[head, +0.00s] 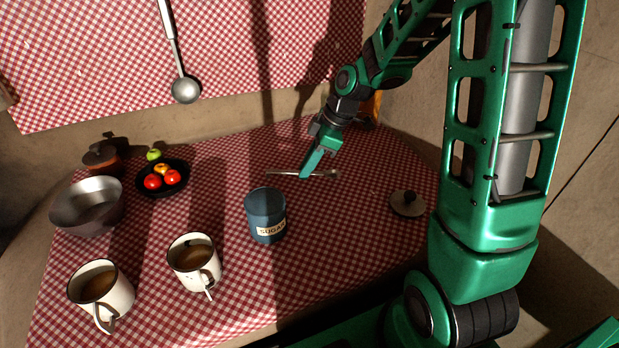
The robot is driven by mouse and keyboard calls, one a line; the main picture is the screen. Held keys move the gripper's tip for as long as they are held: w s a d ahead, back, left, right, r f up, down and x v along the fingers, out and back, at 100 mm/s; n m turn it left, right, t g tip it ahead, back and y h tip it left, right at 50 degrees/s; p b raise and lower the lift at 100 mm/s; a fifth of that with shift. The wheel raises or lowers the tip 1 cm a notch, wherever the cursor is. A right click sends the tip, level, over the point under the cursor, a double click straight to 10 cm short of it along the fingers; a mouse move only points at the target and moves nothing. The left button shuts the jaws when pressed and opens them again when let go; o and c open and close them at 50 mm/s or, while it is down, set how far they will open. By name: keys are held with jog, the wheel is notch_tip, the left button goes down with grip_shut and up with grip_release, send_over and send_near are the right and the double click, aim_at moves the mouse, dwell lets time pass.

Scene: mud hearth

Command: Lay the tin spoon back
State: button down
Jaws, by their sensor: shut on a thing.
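My gripper (306,174) is over the far right part of the checked cloth, behind the sugar tin. It is shut on a thin tin spoon (279,173). The spoon lies level across the fingertips, its thin end to the left and its small bowl (335,174) to the right. I cannot tell whether the spoon touches the cloth or is just above it. The blue sugar tin (266,217) stands upright in front of the gripper and looks open at the top. A round lid with a dark knob (407,202) lies on the cloth to the right, apart from the tin.
Two white mugs with brown drink, one at front left (119,290) and one nearer the middle (183,241), stand on the cloth. A metal bowl (77,219), a dark dish (181,189) of fruit and a lidded pot (90,172) are left. A ladle (185,90) hangs behind.

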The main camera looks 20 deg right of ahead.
aim_at(307, 188)
jog(key=shift+f, duration=2.05)
jog(key=shift+f, duration=0.15)
jog(key=c, duration=1.8)
grip_release()
jog(key=v, duration=1.1)
jog(key=shift+d+r, duration=0.1)
jog(key=shift+r, duration=0.15)
jog(key=shift+s+d+r, duration=0.1)
jog(key=shift+d+r, duration=0.05)
jog(key=shift+r, duration=0.2)
